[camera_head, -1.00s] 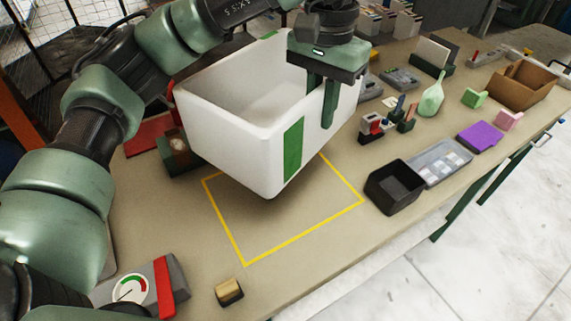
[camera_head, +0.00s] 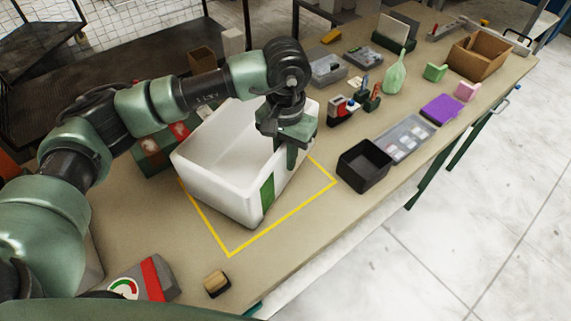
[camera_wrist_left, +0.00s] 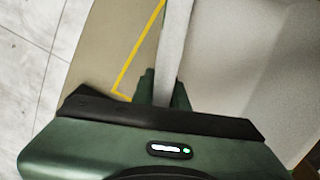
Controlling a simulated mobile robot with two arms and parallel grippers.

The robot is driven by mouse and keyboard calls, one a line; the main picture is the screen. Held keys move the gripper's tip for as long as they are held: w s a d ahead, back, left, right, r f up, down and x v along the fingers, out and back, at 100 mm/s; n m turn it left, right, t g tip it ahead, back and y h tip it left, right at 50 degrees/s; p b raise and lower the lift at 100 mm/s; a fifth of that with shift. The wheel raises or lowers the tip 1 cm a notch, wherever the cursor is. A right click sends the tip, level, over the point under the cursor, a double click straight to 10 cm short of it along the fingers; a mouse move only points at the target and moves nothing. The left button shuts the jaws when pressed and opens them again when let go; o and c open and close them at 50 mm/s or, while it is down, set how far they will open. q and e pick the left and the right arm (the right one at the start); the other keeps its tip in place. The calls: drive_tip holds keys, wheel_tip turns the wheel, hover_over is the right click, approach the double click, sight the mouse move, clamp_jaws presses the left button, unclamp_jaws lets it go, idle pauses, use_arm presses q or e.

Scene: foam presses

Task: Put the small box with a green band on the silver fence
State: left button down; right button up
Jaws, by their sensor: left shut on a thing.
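The white open-topped box (camera_head: 222,185) has a green band (camera_head: 268,193) down its near side. It sits over the yellow outline on the table; I cannot tell whether its base touches the tabletop. My left gripper (camera_head: 291,155) is shut on the box's right wall, fingers pointing down. In the left wrist view the fingers (camera_wrist_left: 162,90) straddle the thin white wall (camera_wrist_left: 173,50), and the box's inside (camera_wrist_left: 255,60) is to the right. The box looks large beside the other table items. I cannot make out a silver fence for certain. My right gripper is out of view.
The yellow outline (camera_head: 286,219) marks bare tabletop. A black bin (camera_head: 364,166) and a grey compartment tray (camera_head: 404,138) lie to its right. A gauge box (camera_head: 145,279) and a small tan-and-black block (camera_head: 216,283) are near the front. Red-and-green boxes (camera_head: 158,150) stand behind left.

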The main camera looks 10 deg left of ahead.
use_arm(q)
wheel_tip(320, 180, down, 4)
drive_tip(key=shift+r+p, duration=0.25)
drive_tip(key=shift+p, duration=0.3)
drive_tip(key=shift+f, duration=0.3)
drive_tip(key=shift+f+b, duration=0.15)
drive_tip(key=shift+b, duration=0.15)
drive_tip(key=c, duration=1.4)
unclamp_jaws()
